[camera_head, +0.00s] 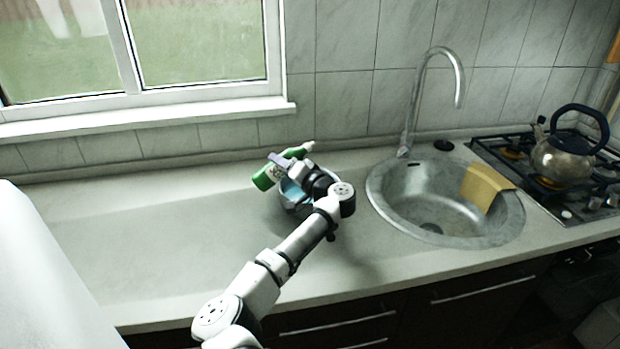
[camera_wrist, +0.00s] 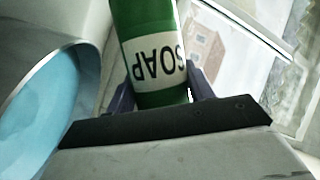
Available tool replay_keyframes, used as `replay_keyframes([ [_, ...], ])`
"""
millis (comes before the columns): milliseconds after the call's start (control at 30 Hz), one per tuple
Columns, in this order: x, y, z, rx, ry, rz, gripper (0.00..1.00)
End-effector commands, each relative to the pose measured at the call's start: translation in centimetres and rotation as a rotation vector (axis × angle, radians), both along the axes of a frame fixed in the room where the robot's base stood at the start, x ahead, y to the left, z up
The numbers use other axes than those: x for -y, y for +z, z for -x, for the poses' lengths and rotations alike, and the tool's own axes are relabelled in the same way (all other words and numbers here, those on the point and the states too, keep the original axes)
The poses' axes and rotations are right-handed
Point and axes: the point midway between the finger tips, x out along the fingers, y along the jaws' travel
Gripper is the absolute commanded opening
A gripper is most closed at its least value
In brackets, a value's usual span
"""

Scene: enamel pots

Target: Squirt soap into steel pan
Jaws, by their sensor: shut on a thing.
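My gripper (camera_head: 284,164) is shut on a green soap bottle (camera_head: 263,179). The bottle is tilted well over, its pale nozzle pointing up and to the right and its base to the lower left. In the wrist view the bottle (camera_wrist: 150,20) with its white SOAP label stands between my fingers (camera_wrist: 160,97). A steel-grey pan with a light blue inside (camera_head: 287,191) is on the counter just below my gripper, mostly hidden by it and my arm. In the wrist view the pan (camera_wrist: 50,105) fills the left edge. I cannot tell whether soap is coming out.
The round sink (camera_head: 385,215) with a yellow cloth (camera_head: 484,187) and a tall tap (camera_head: 412,105) is to the right. A kettle (camera_head: 562,158) stands on the gas stove (camera_head: 510,160) at far right. The counter (camera_head: 150,235) left of the pan is clear. Tiled wall and window are behind.

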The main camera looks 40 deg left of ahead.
Motion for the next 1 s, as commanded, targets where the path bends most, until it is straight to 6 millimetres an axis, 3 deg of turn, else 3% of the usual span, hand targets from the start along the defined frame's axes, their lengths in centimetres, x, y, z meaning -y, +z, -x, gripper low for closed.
replay_keyframes([
  [1000, -0.17, 0.82, 0.24, -0.041, 0.001, -0.032, 0.22],
])
